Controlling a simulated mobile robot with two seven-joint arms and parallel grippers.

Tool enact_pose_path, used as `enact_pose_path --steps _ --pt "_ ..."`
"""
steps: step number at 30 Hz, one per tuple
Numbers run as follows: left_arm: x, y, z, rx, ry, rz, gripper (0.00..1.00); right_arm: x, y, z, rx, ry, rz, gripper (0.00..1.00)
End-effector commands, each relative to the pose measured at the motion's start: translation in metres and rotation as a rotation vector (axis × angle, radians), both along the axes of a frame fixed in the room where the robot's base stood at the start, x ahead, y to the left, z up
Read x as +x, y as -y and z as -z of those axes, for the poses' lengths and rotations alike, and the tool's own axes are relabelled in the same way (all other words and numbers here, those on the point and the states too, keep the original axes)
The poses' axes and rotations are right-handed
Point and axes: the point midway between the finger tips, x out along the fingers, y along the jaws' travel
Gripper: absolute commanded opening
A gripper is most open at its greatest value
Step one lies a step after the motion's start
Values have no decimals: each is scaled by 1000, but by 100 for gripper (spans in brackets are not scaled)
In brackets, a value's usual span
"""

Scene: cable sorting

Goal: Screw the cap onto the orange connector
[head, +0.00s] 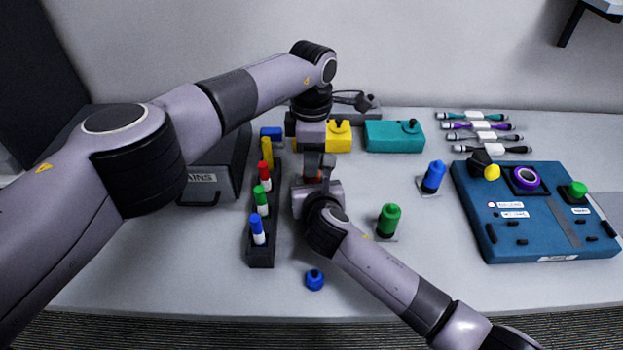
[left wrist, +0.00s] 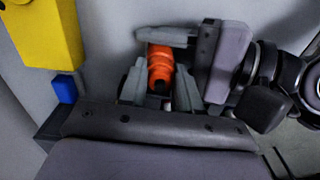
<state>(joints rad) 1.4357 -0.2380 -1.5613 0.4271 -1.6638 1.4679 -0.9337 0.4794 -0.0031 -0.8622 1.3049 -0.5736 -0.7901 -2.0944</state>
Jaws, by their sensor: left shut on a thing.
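An orange ridged piece, the orange connector (left wrist: 160,68), shows between the two fingers of my left gripper (left wrist: 160,80) in the left wrist view. My left gripper (head: 312,150) points down in the head view and is shut on it. I cannot tell where a cap ends and the connector begins. My right gripper (head: 318,187) comes in from the lower right. In the left wrist view one of its fingers lies across the far end of the orange piece. Whether it is shut is hidden. In the head view the arms hide most of the orange piece.
A dark rack (head: 262,255) with several coloured pieces stands to the left. A green connector (head: 388,220) and a blue connector (head: 434,177) stand to the right. A loose blue cap (head: 315,280) lies in front. A blue board (head: 540,235) and several cables (head: 480,127) are further right.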

Motion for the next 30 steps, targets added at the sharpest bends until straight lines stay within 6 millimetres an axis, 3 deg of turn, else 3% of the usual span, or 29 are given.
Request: enact_pose_path --steps 9,14,15,17,26,30 --pt "-1 1 0 -1 -3 508 0 0 0 1 0 -1 0 0" --pt "-1 1 1 -1 -3 543 0 0 0 1 -1 -1 1 0" --pt "-1 1 1 -1 -3 542 35 0 0 1 0 -1 1 0" --pt "-1 1 1 -1 -3 541 55 0 0 1 -1 -1 1 0" --pt "-1 0 0 -1 -1 539 58 0 0 1 -1 -1 1 0" --pt "1 0 -10 0 2 538 58 0 0 0 -1 -1 1 0"
